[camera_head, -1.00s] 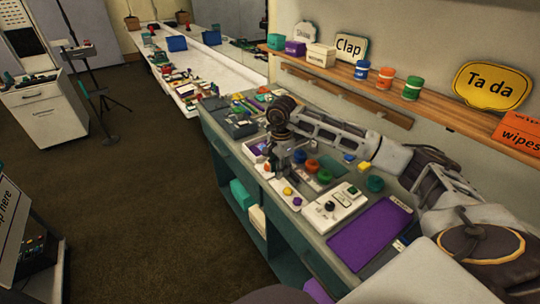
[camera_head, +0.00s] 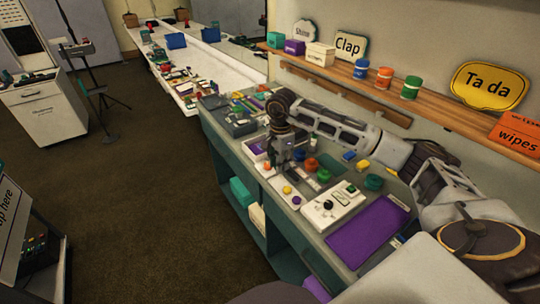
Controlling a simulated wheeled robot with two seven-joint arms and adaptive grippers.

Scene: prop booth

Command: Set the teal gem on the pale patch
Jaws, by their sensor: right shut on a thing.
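My right gripper (camera_head: 283,164) points down low over the workbench, left of the white control box. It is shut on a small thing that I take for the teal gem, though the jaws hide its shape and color. A pale panel (camera_head: 257,149) on the bench lies just left of the gripper; I cannot tell whether it is the pale patch. My left gripper is not in view.
Red, orange and green round pieces (camera_head: 323,175) sit close right of the gripper. A white control box (camera_head: 333,204) and a purple mat (camera_head: 366,230) lie nearer on the bench (camera_head: 216,137). A wall shelf (camera_head: 430,104) with signs and jars runs above my right arm.

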